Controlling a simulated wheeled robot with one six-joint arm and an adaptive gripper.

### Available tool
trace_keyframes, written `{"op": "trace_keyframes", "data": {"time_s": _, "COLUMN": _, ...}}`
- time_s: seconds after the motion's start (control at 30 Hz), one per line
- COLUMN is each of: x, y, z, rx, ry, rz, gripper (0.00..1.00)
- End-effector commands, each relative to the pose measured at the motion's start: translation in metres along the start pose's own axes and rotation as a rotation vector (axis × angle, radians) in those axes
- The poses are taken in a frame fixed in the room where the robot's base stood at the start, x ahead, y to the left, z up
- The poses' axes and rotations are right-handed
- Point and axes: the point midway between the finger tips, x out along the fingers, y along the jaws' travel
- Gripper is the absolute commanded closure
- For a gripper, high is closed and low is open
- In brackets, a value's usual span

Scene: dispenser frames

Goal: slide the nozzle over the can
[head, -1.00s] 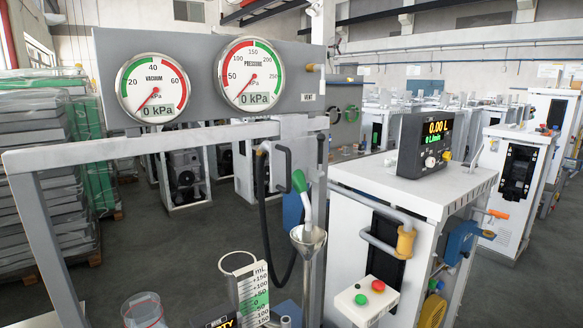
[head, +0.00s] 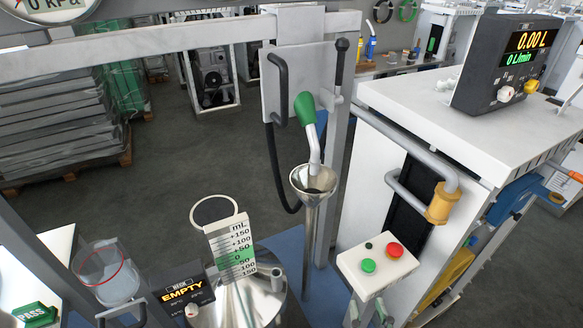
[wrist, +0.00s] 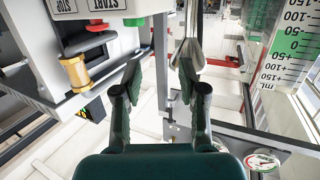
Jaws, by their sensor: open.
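The nozzle (head: 307,112) has a green grip and a pale bent spout. It hangs by the post with its spout pointing down into a metal funnel (head: 300,181). The shiny metal can (head: 266,303) stands at the bottom, left of the funnel, partly cut off by the frame. A white and green mL scale plate (head: 229,250) stands at the can; it also shows in the wrist view (wrist: 292,48). My gripper (wrist: 160,78) shows only in the wrist view, fingers apart and empty. A grey tapered thing beyond its right finger may be the funnel. I cannot make out the nozzle there.
A button box (head: 378,266) with green and red buttons juts out right of the funnel. A white dispenser cabinet (head: 440,110) stands behind it with a display (head: 510,65). A clear beaker (head: 106,272) and an EMPTY sign (head: 182,291) are left of the can.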

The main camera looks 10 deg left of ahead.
Motion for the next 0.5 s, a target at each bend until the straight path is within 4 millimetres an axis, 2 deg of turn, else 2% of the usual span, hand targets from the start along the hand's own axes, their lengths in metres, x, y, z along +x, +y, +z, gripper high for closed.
{"op": "trace_keyframes", "data": {"time_s": 0.03, "x": 0.014, "y": -0.005, "z": -0.017, "rx": -0.002, "ry": 0.017, "rz": -0.012, "gripper": 0.59}}
{"op": "trace_keyframes", "data": {"time_s": 0.2, "x": 0.050, "y": -0.022, "z": -0.064, "rx": -0.006, "ry": 0.041, "rz": -0.046, "gripper": 0.59}}
{"op": "trace_keyframes", "data": {"time_s": 0.5, "x": 0.092, "y": -0.056, "z": -0.159, "rx": -0.011, "ry": 0.082, "rz": -0.104, "gripper": 0.59}}
